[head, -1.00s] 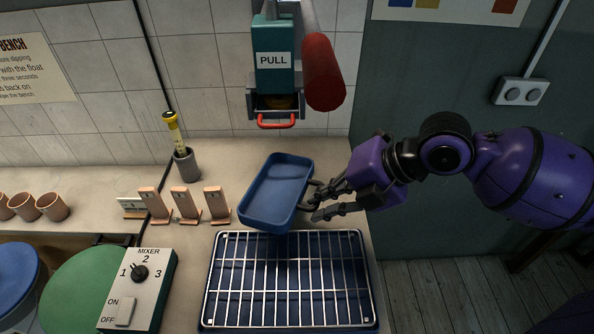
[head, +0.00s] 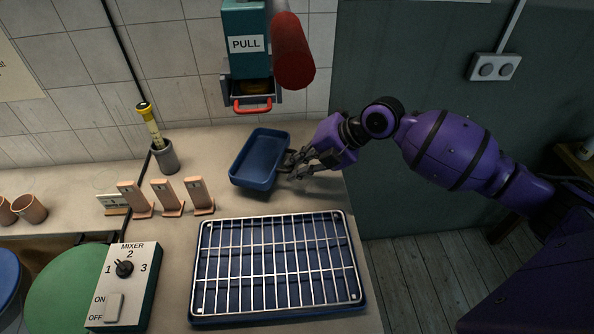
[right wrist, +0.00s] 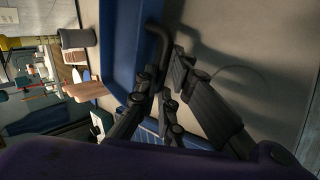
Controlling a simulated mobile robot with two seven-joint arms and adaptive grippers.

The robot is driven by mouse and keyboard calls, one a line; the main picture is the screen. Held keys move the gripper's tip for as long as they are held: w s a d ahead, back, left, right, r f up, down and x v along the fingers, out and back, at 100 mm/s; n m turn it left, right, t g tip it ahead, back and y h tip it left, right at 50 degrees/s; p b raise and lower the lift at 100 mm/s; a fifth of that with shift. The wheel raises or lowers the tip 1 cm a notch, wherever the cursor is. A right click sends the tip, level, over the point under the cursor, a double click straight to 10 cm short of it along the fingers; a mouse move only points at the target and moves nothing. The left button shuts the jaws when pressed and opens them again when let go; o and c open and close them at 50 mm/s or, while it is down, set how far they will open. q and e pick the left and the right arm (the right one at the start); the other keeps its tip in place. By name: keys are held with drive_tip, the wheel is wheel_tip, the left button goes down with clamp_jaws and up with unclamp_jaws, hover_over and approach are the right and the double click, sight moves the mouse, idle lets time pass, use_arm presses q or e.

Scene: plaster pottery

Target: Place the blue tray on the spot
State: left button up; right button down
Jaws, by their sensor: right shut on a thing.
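The blue tray (head: 257,160) is a shallow rectangular tray near the back of the counter, below the PULL dispenser. My right gripper (head: 291,167) is at its right side, shut on its dark handle. In the right wrist view the tray's blue wall (right wrist: 123,48) stands beside the handle (right wrist: 160,42), and the gripper's fingers (right wrist: 166,80) are around the handle's end. I cannot tell whether the tray touches the counter. A faint curved line (right wrist: 240,70) shows on the counter there; no clear spot shows in the head view. My left gripper is not in view.
A wire rack over a dark blue base (head: 277,262) lies in front of the tray. Several upright tan pieces (head: 166,197) and a grey cup (head: 165,157) stand left of it. The mixer box (head: 124,285) is at front left. The PULL dispenser (head: 246,60) hangs behind.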

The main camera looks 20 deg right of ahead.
drive_tip(key=shift+w+f, duration=0.2)
wheel_tip(320, 180, down, 3)
drive_tip(key=shift+w+d+f, duration=0.15)
drive_tip(key=shift+f, duration=0.05)
drive_tip(key=c, duration=2.2)
unclamp_jaws()
drive_tip(key=shift+o, duration=0.2)
drive_tip(key=v, duration=1.2)
